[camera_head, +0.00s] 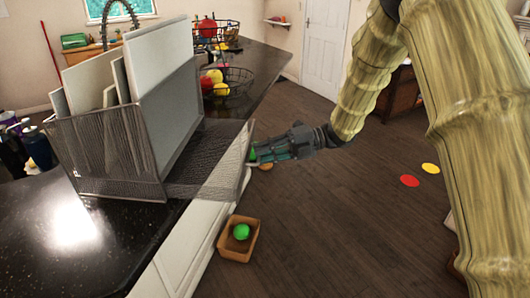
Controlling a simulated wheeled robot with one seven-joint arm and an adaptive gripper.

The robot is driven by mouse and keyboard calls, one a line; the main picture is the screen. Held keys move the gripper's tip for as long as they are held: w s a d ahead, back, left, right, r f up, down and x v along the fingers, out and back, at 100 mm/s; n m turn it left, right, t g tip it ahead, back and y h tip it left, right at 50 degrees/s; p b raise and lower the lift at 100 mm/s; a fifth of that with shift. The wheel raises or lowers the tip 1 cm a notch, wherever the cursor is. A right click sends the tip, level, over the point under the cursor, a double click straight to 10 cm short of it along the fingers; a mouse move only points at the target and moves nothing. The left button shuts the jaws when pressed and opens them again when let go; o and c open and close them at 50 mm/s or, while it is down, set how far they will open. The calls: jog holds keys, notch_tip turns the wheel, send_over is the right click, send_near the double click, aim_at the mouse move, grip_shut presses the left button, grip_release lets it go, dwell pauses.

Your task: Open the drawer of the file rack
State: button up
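The file rack (105,150) is a dark mesh holder on the black countertop, with large white panels standing upright in it. Its mesh drawer (205,165) sticks out from the right side of the rack, and its front panel (240,160) reaches past the counter's edge. My gripper (256,155) comes in from the right, with its fingertips at the drawer's front panel. The fingertips are small and partly lost against the panel and a green patch, so I cannot tell whether they touch or grip it. The drawer's handle is not clearly visible.
Wire baskets with fruit (228,82) stand behind the rack on the counter. Dark bottles (35,148) stand at the left. A brown box with a green ball (241,231) is on the floor below the drawer. Red (410,181) and yellow discs lie on otherwise open floor.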

jog(key=v, duration=1.2)
jog(key=shift+f, duration=0.1)
